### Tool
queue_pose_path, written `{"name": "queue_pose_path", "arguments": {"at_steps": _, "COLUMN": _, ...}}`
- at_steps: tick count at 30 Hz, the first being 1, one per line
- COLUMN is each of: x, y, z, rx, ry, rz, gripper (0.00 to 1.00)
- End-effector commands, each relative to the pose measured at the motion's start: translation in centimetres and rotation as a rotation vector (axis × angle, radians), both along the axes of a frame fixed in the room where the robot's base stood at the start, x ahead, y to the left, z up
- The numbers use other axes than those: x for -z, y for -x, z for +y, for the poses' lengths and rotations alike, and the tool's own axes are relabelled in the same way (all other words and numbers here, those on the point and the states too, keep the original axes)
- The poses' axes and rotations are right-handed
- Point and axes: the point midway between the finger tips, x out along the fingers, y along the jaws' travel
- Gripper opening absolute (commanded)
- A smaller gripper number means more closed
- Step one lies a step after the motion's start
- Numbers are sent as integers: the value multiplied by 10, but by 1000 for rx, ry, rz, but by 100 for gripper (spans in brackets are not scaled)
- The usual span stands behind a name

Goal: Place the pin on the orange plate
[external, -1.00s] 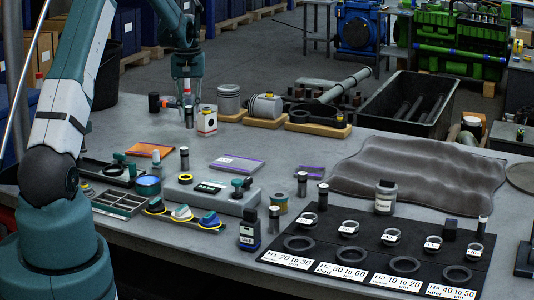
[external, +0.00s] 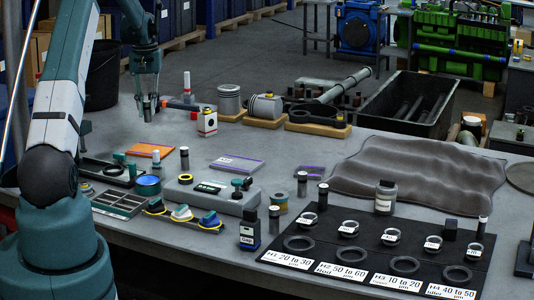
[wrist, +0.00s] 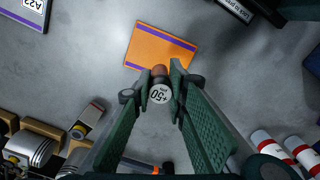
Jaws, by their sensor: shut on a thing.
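The orange plate (wrist: 165,46), with purple stripes, lies flat just beyond the pin in the wrist view. In the external view the plate (external: 150,150) is on the bench, nearer the camera than the gripper. I see nothing on it.
A dark upright cylinder (external: 184,158) stands right of the plate. A white box with a red mark (external: 207,122) stands right of the gripper. A dark tray (external: 108,172) lies in front of the plate. Bare bench surrounds the plate's far side.

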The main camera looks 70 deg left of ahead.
Motion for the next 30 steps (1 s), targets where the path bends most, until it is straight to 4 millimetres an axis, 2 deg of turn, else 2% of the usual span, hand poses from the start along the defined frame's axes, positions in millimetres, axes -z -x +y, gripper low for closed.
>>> {"name": "queue_pose_path", "arguments": {"at_steps": 7, "x": 9, "y": 0, "z": 0, "rx": 0, "ry": 0, "rz": 0, "gripper": 1}}
{"name": "queue_pose_path", "arguments": {"at_steps": 19, "x": 57, "y": 0, "z": 0, "rx": 0, "ry": 0, "rz": 0, "gripper": 1}}
{"name": "queue_pose_path", "arguments": {"at_steps": 30, "x": 63, "y": 0, "z": 0, "rx": 0, "ry": 0, "rz": 0, "gripper": 1}}
